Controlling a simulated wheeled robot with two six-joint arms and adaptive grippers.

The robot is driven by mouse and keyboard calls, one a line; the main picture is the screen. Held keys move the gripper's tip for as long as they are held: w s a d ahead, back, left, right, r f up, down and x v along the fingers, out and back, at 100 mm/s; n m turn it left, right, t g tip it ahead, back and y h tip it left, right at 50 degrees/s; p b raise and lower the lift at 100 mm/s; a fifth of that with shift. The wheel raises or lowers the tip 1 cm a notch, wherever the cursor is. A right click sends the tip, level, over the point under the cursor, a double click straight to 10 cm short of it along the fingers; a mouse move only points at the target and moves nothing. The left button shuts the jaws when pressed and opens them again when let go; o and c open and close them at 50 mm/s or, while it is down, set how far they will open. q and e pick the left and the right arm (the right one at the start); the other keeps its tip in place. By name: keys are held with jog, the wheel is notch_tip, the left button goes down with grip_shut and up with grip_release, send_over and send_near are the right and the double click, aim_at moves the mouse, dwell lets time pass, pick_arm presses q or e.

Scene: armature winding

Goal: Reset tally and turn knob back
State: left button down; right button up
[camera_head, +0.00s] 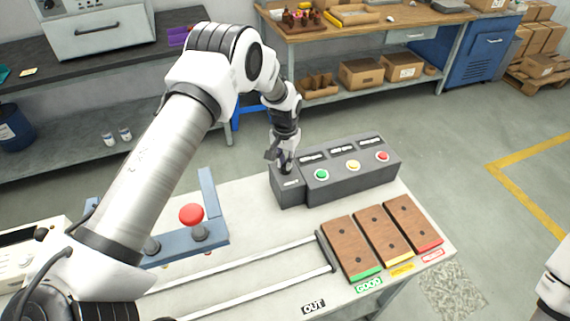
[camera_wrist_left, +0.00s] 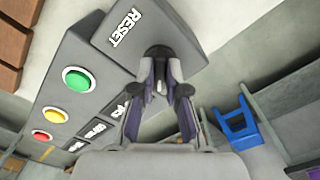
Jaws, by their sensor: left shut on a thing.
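A dark grey control box (camera_head: 350,178) stands on the bench with a green button (camera_head: 321,174), a yellow button (camera_head: 353,165) and a red button (camera_head: 383,156) in a row. A small box marked RESET (camera_wrist_left: 122,27) joins its left end. My left gripper (camera_head: 284,163) points down at the top of the RESET box. In the left wrist view its fingers (camera_wrist_left: 158,82) are closed around a dark round knob (camera_wrist_left: 158,52) on the RESET box. The fingers hide most of the knob. The tally displays are too small to read. My right gripper is out of view.
A blue-grey fixture with a red mushroom button (camera_head: 191,214) stands to the left. Two rails lead to three wooden blocks (camera_head: 384,238) at the bench's front right, by green, yellow and red labels. The pale bench top between fixture and control box is clear.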

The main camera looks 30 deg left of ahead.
pick_arm(q)
jog(key=n, duration=0.3)
jog(key=n+b, duration=0.1)
jog(key=shift+s+f+n, duration=0.2)
jog(key=shift+f+n, duration=0.1)
jog(key=n, duration=0.4)
jog(key=shift+n, duration=0.4)
jog(key=shift+b, duration=0.3)
jog(key=c, duration=1.2)
grip_release()
jog(key=shift+w, duration=0.1)
jog(key=shift+w+r, duration=0.1)
jog(key=shift+r, duration=0.15)
notch_tip(320, 180, up, 12)
jog(key=shift+f, duration=0.2)
